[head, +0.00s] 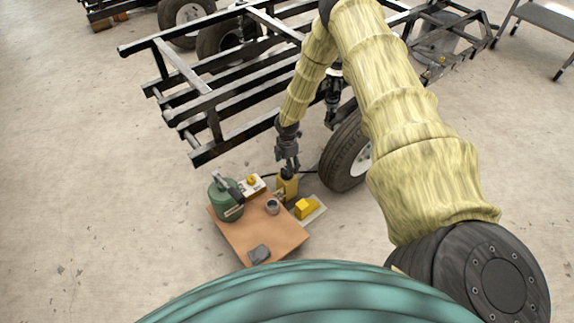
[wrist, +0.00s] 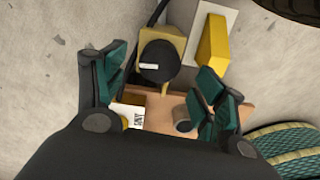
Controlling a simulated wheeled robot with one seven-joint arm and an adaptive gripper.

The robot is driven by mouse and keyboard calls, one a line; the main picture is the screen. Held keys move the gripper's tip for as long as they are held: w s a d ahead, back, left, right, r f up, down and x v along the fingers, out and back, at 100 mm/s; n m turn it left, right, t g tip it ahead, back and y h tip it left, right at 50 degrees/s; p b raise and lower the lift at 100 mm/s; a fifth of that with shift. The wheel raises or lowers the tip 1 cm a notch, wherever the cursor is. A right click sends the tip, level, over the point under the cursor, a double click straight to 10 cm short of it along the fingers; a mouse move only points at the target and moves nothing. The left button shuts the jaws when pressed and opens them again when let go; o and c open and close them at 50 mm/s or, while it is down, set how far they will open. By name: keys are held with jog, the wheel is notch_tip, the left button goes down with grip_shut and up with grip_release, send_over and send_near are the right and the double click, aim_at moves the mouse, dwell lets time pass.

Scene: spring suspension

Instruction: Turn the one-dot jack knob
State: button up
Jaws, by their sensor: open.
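A round black knob (wrist: 158,64) with a short white mark on its left side sits on a yellow jack body (wrist: 178,42). In the head view the jack body (head: 287,190) stands at the back edge of a brown board. I cannot make out any dots, so I cannot tell if this is the one-dot knob. My gripper (wrist: 162,72) is open, with its green-padded fingers either side of the knob and apart from it. In the head view my gripper (head: 288,164) points down just above the jack.
A black frame (head: 215,105) and a tyre (head: 345,155) stand close behind.

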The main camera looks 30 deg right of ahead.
notch_tip(320, 180, up, 7)
dwell(0.4)
jog(key=shift+f, duration=0.1)
